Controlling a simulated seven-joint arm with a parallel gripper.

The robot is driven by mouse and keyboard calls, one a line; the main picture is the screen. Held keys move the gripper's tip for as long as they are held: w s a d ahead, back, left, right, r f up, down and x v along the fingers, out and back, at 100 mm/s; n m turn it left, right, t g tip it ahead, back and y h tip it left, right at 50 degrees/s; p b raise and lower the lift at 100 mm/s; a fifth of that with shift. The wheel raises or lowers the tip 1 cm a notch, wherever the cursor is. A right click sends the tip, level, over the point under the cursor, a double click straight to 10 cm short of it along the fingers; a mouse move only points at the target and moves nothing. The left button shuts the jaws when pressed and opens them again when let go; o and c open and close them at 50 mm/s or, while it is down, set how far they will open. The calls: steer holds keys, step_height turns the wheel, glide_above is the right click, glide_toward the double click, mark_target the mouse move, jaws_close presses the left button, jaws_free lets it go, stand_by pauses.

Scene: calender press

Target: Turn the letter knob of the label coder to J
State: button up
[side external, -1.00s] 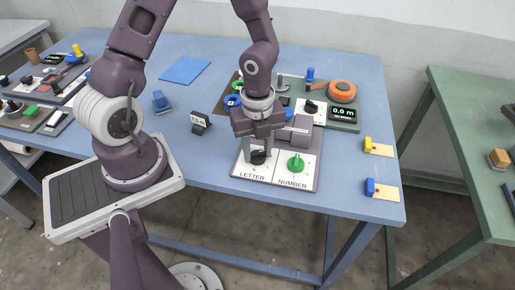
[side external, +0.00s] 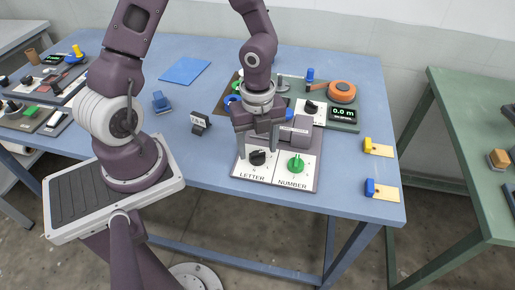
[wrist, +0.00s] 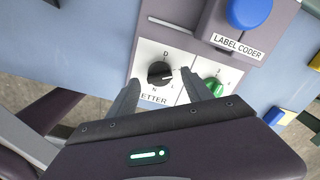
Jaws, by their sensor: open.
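The label coder (side external: 318,160) has a white face with two knobs. Its black letter knob (side external: 258,157) is on the left, above the word LETTER. In the wrist view the letter knob (wrist: 160,72) has a light pointer mark facing roughly right; I cannot read for certain which letter it marks. A D shows above the knob and other small letters lie around it. The green number knob (side external: 296,163) is to the right. My gripper (side external: 258,148) is open and empty above the letter knob. In the wrist view its fingertips (wrist: 160,76) lie either side of the knob, apart from it.
A blue button (wrist: 250,10) sits on the coder's raised housing behind the knobs. A panel with another black knob, an orange reel (side external: 342,91) and a 0.0 m display (side external: 343,113) stands behind.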

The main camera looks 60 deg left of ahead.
mark_target(256, 152)
step_height(256, 152, up, 6)
steer(key=shift+f, duration=0.2)
steer(key=shift+s+a+r+n, duration=0.1)
steer(key=shift+a+r+n, duration=0.05)
steer(key=shift+r+n, duration=0.15)
steer(key=s+d+r+n+t, duration=0.1)
steer(key=s+r+n+t, duration=0.1)
steer(key=s+r+n, duration=0.3)
steer(key=s+d+r+n+t, duration=0.1)
steer(key=s+r+n+t, duration=0.2)
steer(key=r+n, duration=0.9)
steer(key=s+n, duration=0.3)
steer(key=shift+s+r+t, duration=0.2)
steer(key=shift+s+t, duration=0.05)
steer(key=shift+t, duration=0.05)
